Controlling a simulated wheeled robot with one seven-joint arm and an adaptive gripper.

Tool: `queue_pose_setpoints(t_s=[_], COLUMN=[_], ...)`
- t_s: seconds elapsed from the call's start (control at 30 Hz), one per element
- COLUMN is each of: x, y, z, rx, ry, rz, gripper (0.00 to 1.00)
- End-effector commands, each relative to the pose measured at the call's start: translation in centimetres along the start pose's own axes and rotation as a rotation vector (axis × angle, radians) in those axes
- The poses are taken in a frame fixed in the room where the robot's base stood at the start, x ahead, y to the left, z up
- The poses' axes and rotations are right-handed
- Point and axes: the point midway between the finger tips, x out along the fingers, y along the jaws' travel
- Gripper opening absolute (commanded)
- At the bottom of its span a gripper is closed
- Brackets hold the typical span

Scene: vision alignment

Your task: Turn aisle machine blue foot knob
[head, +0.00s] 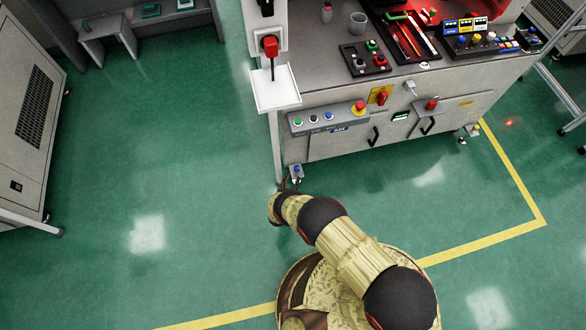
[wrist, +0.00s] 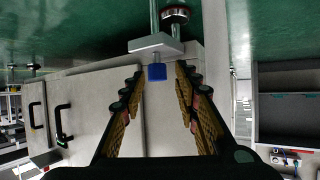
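The blue foot knob (wrist: 157,73) sits on a grey bracket (wrist: 155,44) at the machine's foot in the wrist view. It also shows small in the head view (head: 296,168), at the machine's lower left corner. My gripper (wrist: 160,80) is open, with one finger on each side of the line to the knob. The knob lies at the level of the fingertips, with visible gaps on both sides. The fingers do not look closed on it. In the head view my arm reaches to this corner, and the gripper is mostly hidden there.
The aisle machine (head: 400,120) stands ahead with buttons, door handles and a tabletop full of tools. A white side shelf (head: 275,88) and its leg are close to the knob's left. A round metal foot (wrist: 175,14) is behind the bracket. Green floor (head: 150,180) is clear at left.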

Motion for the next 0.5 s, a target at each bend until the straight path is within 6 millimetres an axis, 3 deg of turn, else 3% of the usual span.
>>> queue_pose_setpoints(t_s=[0.1,0.23,0.5], x=[0.0,0.7,4.7], y=[0.4,0.4,0.6], z=[-1.4,-1.8,-1.8], rx=[-0.005,-0.009,-0.008], ry=[0.053,0.070,0.068], rz=[0.013,0.015,0.016], gripper=[0.31,0.31,0.31])
